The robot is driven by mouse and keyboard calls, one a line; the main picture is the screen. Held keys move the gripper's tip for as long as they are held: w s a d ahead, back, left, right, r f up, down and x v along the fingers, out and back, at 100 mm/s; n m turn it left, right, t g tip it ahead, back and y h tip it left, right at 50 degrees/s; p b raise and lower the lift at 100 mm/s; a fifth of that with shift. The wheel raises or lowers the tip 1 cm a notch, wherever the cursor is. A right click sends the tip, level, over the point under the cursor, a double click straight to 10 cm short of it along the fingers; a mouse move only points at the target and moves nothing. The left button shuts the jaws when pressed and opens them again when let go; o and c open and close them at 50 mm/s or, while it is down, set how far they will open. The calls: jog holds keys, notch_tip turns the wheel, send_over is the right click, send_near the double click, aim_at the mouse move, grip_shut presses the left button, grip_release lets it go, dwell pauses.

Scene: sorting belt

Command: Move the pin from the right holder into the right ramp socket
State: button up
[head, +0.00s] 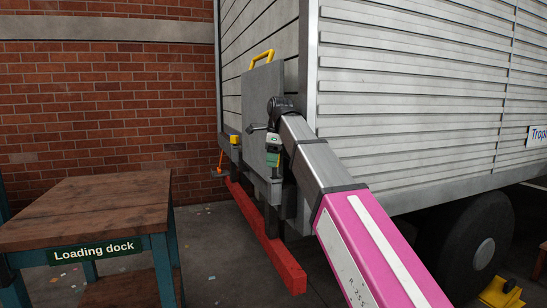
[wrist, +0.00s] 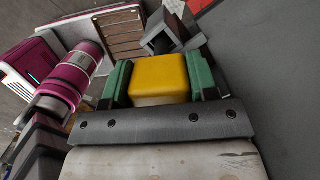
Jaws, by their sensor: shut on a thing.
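My gripper (head: 273,160) is beside the lower right part of the grey ramp plate (head: 262,100), at the rear of the truck. In the wrist view its two green fingers (wrist: 160,82) are shut on the pin's yellow head (wrist: 160,76). The pin's shaft is hidden, so I cannot tell whether its tip is inside anything. A grey bracket with a square opening (wrist: 160,42) shows just beyond the fingers; I cannot tell whether it is the socket or the holder. In the head view another yellow-topped piece (head: 234,139) sits at the ramp's left side.
A red bumper bar (head: 262,240) runs low under the truck's rear. A wooden table (head: 90,208) with a "Loading dock" sign stands at the left. The truck's ribbed side (head: 415,90) and wheel (head: 470,245) are at the right.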

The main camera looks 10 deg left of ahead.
jog(key=shift+f, duration=1.45)
jog(key=o, duration=1.2)
jog(key=shift+c, duration=0.2)
